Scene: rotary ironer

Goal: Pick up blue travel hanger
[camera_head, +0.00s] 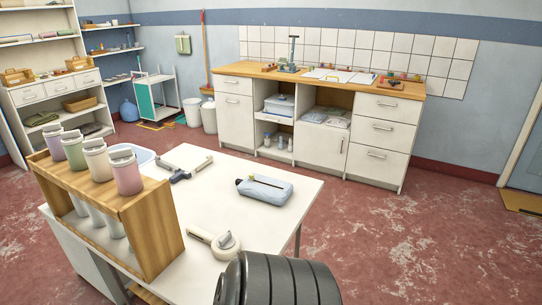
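I cannot make out a blue travel hanger for certain. A light blue, rounded pouch-like object (264,190) with a dark end lies on the white table (222,182). A thin blue outline (15,39) shows on an upper shelf at the far left, too small to identify. Neither of my grippers is in view.
A wooden rack (160,225) with several pastel jars stands on the table's left side. A grey, dark-ended tool (183,171) and a white round-headed object (222,242) lie nearby. A wood-topped counter (340,84) stands at the back wall.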

